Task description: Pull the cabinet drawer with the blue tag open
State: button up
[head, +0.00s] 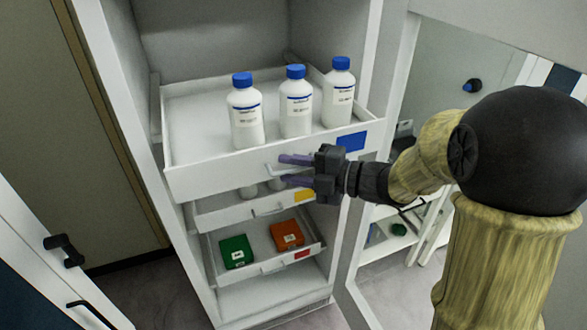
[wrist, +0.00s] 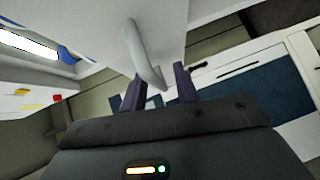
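The top drawer of the white cabinet, with the blue tag (head: 351,141) at the right of its front (head: 210,179), stands out from the cabinet. Its white bar handle (head: 277,170) is partly hidden by my gripper in the head view. My gripper (head: 294,170) is at this handle, with its two dark purple fingers apart, one higher and one lower. In the wrist view the handle (wrist: 143,55) reaches down toward the gap between the open fingers (wrist: 160,88). I cannot tell whether a finger touches it.
Three white bottles (head: 296,107) with blue caps stand in the top drawer. Below are a drawer with a yellow tag (head: 305,196) and one with a red tag (head: 302,255), holding a green box (head: 236,252) and an orange box (head: 287,234). An open glass door (head: 455,60) stands at right.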

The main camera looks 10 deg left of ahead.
jog(key=b+v, duration=0.3)
jog(key=v, duration=0.9)
jog(key=w+d+f+m+t+h, duration=0.25)
jog(key=w+m+t+h, duration=0.25)
jog(key=w+m+t, duration=0.3)
jog(key=d+f+m+h, duration=0.6)
jog(key=d+m+h, duration=0.1)
jog(key=m, duration=0.4)
jog(key=s+d+f+m+g+h, duration=0.1)
jog(key=s+f+m+g, duration=0.3)
jog(key=s, duration=0.4)
jog(key=s+d+f+m+g+h, duration=0.1)
jog(key=s+f+m+g+h, duration=0.2)
jog(key=s+f+m+g, duration=0.2)
jog(key=s+f+m, duration=0.2)
jog(key=s+m, duration=0.1)
jog(key=s, duration=0.1)
jog(key=shift+d+f+m, duration=0.15)
jog(key=shift+f+m, duration=0.1)
jog(key=shift+m, duration=0.05)
